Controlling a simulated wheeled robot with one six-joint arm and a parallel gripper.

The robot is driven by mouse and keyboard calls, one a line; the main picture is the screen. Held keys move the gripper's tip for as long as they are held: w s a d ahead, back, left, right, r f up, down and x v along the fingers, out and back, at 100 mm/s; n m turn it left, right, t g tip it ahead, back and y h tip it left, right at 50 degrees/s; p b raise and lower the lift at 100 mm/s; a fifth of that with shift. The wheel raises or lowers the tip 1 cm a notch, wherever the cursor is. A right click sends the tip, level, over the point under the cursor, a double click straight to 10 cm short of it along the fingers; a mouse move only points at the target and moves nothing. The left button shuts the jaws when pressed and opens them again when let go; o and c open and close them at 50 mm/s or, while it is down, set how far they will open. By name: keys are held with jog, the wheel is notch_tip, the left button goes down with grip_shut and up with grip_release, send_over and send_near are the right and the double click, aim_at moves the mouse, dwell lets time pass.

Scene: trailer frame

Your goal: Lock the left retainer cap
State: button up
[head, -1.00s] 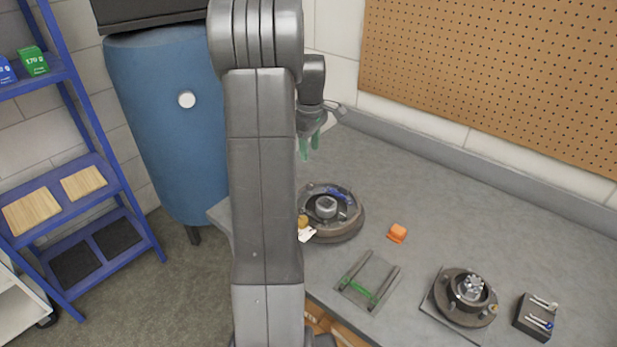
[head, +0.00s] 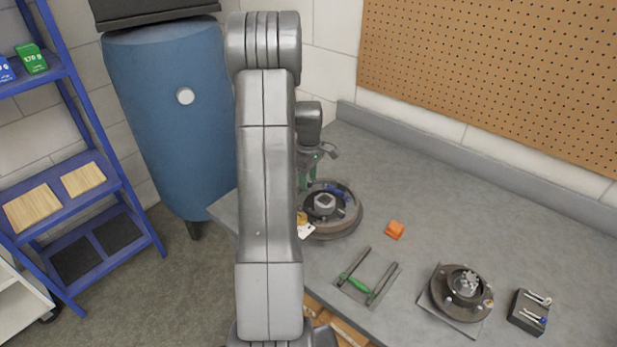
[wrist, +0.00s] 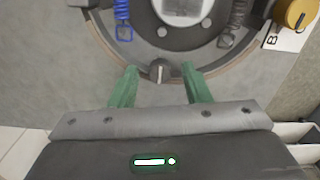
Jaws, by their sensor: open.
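The left brake drum assembly (head: 345,222) is a round, dark disc with a grey hub on the bench. My gripper (head: 309,182) is over its far-left part in the head view. In the wrist view, a small grey retainer cap (wrist: 160,68) with an upright raised bar sits near the disc's rim. The green fingers of my gripper (wrist: 160,80) are open, one on each side of the cap and apart from it. Whether this is the left cap, and how high the fingertips are above the disc, I cannot tell.
A blue spring (wrist: 122,15) and a dark spring (wrist: 236,18) flank the hub. A yellow knob with a white tag (wrist: 297,14) is at right. An orange block (head: 395,229), green-handled tool (head: 355,284), second assembly (head: 462,290) and dark holder (head: 528,313) stand on the bench.

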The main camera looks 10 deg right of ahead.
grip_shut()
jog(key=shift+m, duration=0.4)
jog(key=m+b, duration=0.1)
jog(key=m, duration=0.2)
jog(key=shift+b, duration=0.4)
jog(key=m+b, duration=0.1)
jog(key=m, duration=0.4)
jog(key=shift+d+m, duration=0.1)
jog(key=shift+m, duration=0.2)
jog(key=m+b, duration=0.1)
jog(key=m, duration=0.3)
jog(key=shift+r+m+b, duration=0.1)
jog(key=shift+m+b, duration=0.25)
jog(key=shift+m, duration=1.75)
